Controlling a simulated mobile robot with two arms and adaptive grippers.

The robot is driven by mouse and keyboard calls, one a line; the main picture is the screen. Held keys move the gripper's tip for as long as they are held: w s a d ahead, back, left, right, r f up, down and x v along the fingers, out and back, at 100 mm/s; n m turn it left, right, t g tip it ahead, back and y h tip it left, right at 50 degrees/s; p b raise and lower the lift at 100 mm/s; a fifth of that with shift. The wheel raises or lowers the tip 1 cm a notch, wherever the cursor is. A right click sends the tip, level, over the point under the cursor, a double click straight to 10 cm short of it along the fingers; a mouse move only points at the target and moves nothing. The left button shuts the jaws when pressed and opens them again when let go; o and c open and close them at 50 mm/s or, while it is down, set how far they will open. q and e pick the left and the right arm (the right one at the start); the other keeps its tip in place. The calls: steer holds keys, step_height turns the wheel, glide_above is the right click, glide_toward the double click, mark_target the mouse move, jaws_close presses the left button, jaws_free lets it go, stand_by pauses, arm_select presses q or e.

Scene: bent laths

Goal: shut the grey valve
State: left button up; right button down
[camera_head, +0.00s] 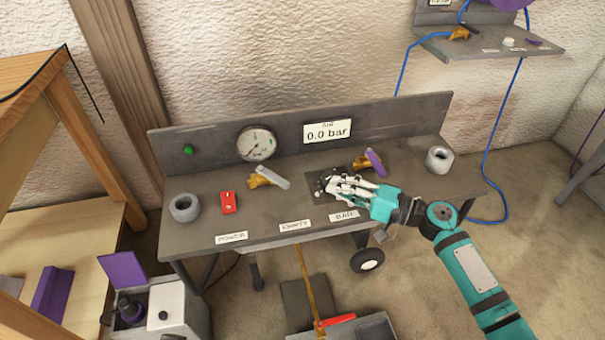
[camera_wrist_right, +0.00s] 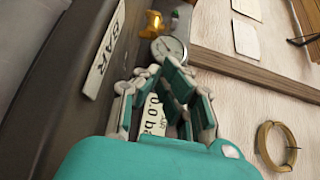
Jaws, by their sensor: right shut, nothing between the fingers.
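The grey valve (camera_head: 272,178) lies on the grey bench, left of its middle. It has a brass body and a flat grey handle that slants down to the right. In the right wrist view its brass body (camera_wrist_right: 153,24) shows at the top. My right gripper (camera_head: 335,184) is shut and empty over the bench, to the right of the grey valve and apart from it. Its fingers (camera_wrist_right: 160,82) also show in the wrist view, partly hiding the 0.0 bar display. My left gripper is not in view.
A second brass valve with a purple handle (camera_head: 375,163) stands just behind my right gripper. A red switch (camera_head: 228,202), grey rings (camera_head: 185,207) and a gauge (camera_head: 256,143) are on the bench. The display (camera_head: 327,131) reads 0.0 bar. Bench space between the grey valve and the labels is clear.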

mark_target(273, 177)
steer(key=x, duration=1)
steer(key=shift+s+a+r, duration=0.1)
steer(key=shift+s+r, duration=0.05)
steer(key=shift+s, duration=0.15)
